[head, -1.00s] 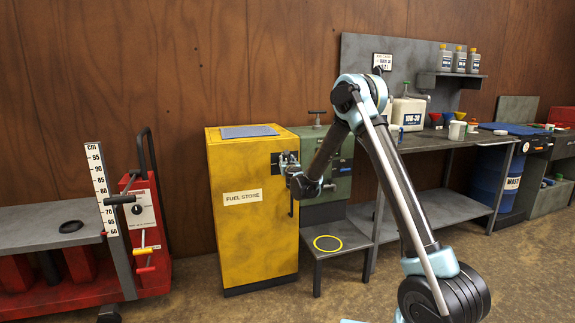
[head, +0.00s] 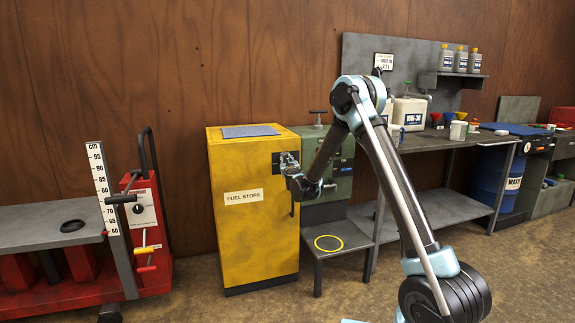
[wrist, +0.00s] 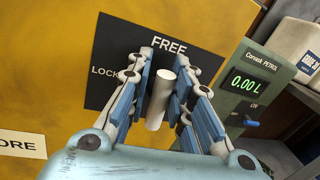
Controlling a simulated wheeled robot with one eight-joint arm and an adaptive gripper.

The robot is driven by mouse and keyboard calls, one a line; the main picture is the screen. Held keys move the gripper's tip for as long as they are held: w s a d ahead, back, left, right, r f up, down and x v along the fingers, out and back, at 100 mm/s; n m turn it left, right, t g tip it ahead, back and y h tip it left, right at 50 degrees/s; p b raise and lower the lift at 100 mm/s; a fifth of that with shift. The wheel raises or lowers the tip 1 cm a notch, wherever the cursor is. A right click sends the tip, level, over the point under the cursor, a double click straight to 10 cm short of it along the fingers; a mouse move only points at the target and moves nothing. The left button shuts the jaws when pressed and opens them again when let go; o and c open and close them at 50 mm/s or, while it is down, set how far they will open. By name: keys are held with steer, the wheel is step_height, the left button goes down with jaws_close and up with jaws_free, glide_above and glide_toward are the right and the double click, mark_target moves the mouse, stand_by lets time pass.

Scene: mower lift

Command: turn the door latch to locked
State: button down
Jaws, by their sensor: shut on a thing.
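The door latch (wrist: 157,103) shows in the wrist view as a pale round bar standing out from a black plate (wrist: 122,55) on the yellow fuel store cabinet (head: 255,240). The plate reads FREE at the top and LOCK, partly covered, at the left. My gripper (wrist: 169,77) is shut on the latch, with a blue-padded finger on each side of it. The bar lies below the word FREE, nearer to it than to LOCK. In the head view my gripper (head: 287,161) is at the cabinet's upper right front and hides most of the latch.
A green petrol pump (wrist: 250,95) with a 0.00 L display stands close to the right of the cabinet. A low stand with a yellow ring (head: 328,243) is in front of it. A workbench (head: 440,144) runs to the right. A red lift (head: 150,240) stands left.

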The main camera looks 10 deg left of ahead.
steer(key=n, duration=0.4)
steer(key=shift+f+n+t, duration=0.15)
steer(key=shift+n+t, duration=0.15)
steer(key=shift+t, duration=0.1)
steer(key=n, duration=0.1)
steer(key=n+y, duration=0.1)
steer(key=n, duration=0.2)
steer(key=shift+s+a+f+y, duration=0.15)
steer(key=shift+a+f+y, duration=0.05)
steer(key=shift+f+y, duration=0.1)
steer(key=shift+s+a+f+n+g+y, duration=0.15)
steer(key=shift+n+y, duration=0.25)
steer(key=shift+n, duration=1.25)
steer(key=shift+a+f+n+g+y, duration=0.1)
steer(key=shift+f+n+y, duration=0.25)
steer(key=shift+n, duration=1.25)
steer(key=shift+s+a+f+n+g+y, duration=0.15)
steer(key=shift+n+y, duration=0.3)
steer(key=shift+n, duration=1.2)
steer(key=shift+w, duration=0.1)
steer(key=c, duration=1.6)
jaws_free()
steer(key=shift+r, duration=0.1)
steer(key=shift+o, duration=0.2)
